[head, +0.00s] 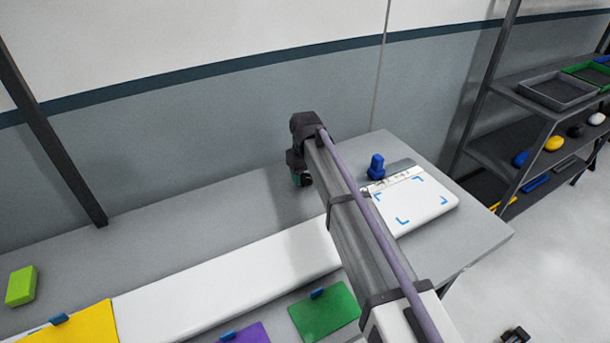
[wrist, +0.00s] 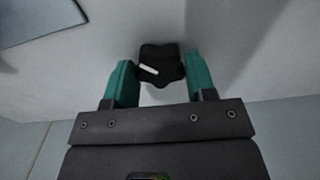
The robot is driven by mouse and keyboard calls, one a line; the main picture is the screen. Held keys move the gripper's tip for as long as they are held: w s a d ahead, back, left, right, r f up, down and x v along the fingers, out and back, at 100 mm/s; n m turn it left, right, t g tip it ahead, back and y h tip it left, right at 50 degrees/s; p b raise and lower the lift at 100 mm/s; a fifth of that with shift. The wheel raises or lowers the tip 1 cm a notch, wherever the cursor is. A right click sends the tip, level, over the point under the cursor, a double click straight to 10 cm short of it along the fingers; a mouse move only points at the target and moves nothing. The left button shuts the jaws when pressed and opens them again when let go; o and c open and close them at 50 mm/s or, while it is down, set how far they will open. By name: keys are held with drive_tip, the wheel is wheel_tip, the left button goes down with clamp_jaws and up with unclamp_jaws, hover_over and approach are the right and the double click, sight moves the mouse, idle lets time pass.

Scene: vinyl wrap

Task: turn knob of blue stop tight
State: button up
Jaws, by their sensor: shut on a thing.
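A black lobed knob (wrist: 161,76) with a white mark on it is between the teal fingertips of my gripper (wrist: 160,66) in the wrist view. My gripper is shut on this knob, one finger on each side. In the head view my gripper (head: 301,179) is low over the back of the grey table, mostly hidden by my arm, and the knob is hidden there. No blue body shows under the knob in the wrist view. A blue upright piece (head: 376,166) stands at the back left of a white board (head: 425,211), apart from my gripper.
A long white panel (head: 225,277) lies along the table (head: 487,232). Yellow (head: 85,328), purple (head: 247,333) and green (head: 326,311) sheets lie near the front. A lime block (head: 21,286) sits at far left. A rack with trays (head: 557,90) stands right.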

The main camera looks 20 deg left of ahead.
sight(305, 177)
drive_tip(key=m, duration=1.3)
drive_tip(key=shift+m, duration=0.4)
drive_tip(key=m, duration=1.2)
drive_tip(key=shift+m, duration=0.4)
drive_tip(key=o, duration=0.9)
wheel_tip(305, 177, up, 11)
drive_tip(key=p, duration=1)
drive_tip(key=shift+f+p, duration=0.15)
drive_tip(key=shift+p, duration=0.25)
